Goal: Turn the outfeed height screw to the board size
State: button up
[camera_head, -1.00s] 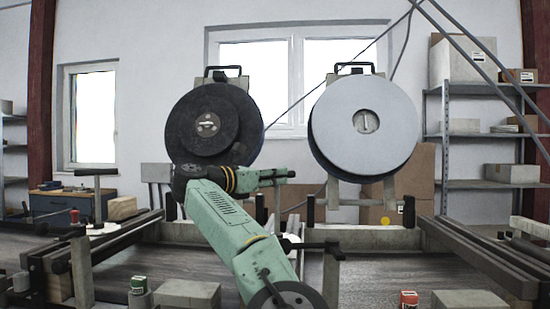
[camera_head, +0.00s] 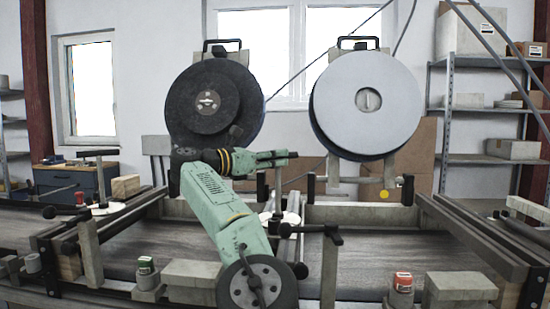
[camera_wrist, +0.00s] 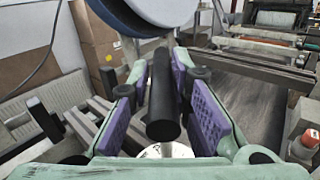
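A height screw stands upright at centre in the head view: a thin post (camera_head: 278,188) rises from a white dial disc (camera_head: 281,217). In the wrist view its black crossbar (camera_wrist: 163,100) lies lengthwise between the purple finger pads, with the white disc (camera_wrist: 165,150) partly visible below. My gripper (camera_head: 285,157) is level with the top of the post and points right. In the wrist view my gripper (camera_wrist: 162,85) has a finger on each side of the bar. Narrow gaps seem to show, and contact is not clear. The dial's markings are unreadable.
A similar T-handle (camera_head: 98,153) stands at left over another white disc. A dark round disc (camera_head: 207,95) and a pale one (camera_head: 366,105) rise behind my gripper. A black lever (camera_head: 322,232) and grey rails (camera_head: 470,235) are nearby.

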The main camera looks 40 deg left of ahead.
jog(key=shift+o, duration=1.4)
jog(key=shift+w+d+r, duration=0.1)
jog(key=shift+d, duration=0.2)
jog(key=shift+a, duration=0.2)
jog(key=v, duration=1.2)
